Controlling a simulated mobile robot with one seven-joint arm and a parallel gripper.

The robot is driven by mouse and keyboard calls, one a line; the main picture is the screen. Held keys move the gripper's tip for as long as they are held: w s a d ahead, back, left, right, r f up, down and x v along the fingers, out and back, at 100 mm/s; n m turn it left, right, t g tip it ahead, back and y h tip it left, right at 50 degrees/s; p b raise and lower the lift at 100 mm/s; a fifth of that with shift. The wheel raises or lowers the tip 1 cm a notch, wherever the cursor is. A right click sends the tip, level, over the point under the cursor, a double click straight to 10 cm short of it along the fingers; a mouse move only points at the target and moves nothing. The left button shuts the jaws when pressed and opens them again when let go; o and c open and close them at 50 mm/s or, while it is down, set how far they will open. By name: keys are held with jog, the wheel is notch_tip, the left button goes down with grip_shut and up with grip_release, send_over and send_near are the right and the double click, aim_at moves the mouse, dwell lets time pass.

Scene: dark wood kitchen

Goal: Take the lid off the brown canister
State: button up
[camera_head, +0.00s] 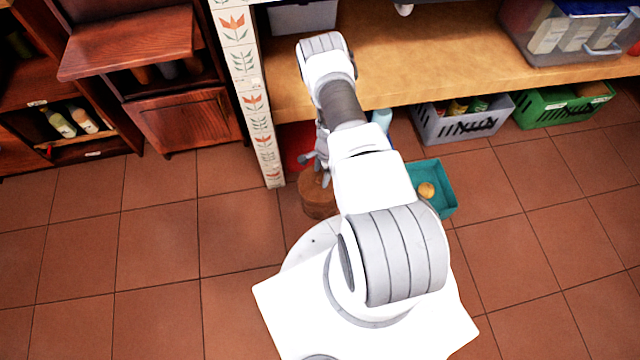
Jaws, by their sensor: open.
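The brown canister (318,208) stands on the tiled floor, left of my arm and near the foot of the patterned post. Its round brown lid (312,184) shows in part at the top; I cannot tell whether it is seated fully. My gripper (316,172) is open, with its grey fingers pointing down just over the lid. My arm hides the canister's right side and part of the gripper. I cannot tell whether the fingers touch the lid.
A teal bin (440,197) with a round tan item (426,190) stands right of my arm. A patterned post (252,95) rises behind the canister on the left. A wooden shelf (440,70) overhangs grey (465,127) and green crates (562,108). The floor at left is clear.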

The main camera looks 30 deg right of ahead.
notch_tip(320, 180, down, 2)
jog(key=shift+a+f+b, duration=0.15)
jog(key=shift+f+b, duration=0.1)
jog(key=shift+b, duration=0.05)
jog(key=shift+r, duration=0.1)
grip_shut()
jog(key=shift+r, duration=0.1)
notch_tip(320, 180, up, 5)
jog(key=p, duration=0.2)
jog(key=shift+w+f+p, duration=0.1)
jog(key=shift+f+p, duration=0.1)
jog(key=shift+p, duration=0.15)
jog(key=s+d+r+p, duration=0.2)
jog(key=d+r, duration=0.4)
jog(key=d, duration=0.5)
jog(key=shift+s+p, duration=0.35)
jog(key=shift+s, duration=0.45)
jog(key=shift+s+d+r, duration=0.1)
jog(key=shift+s, duration=0.1)
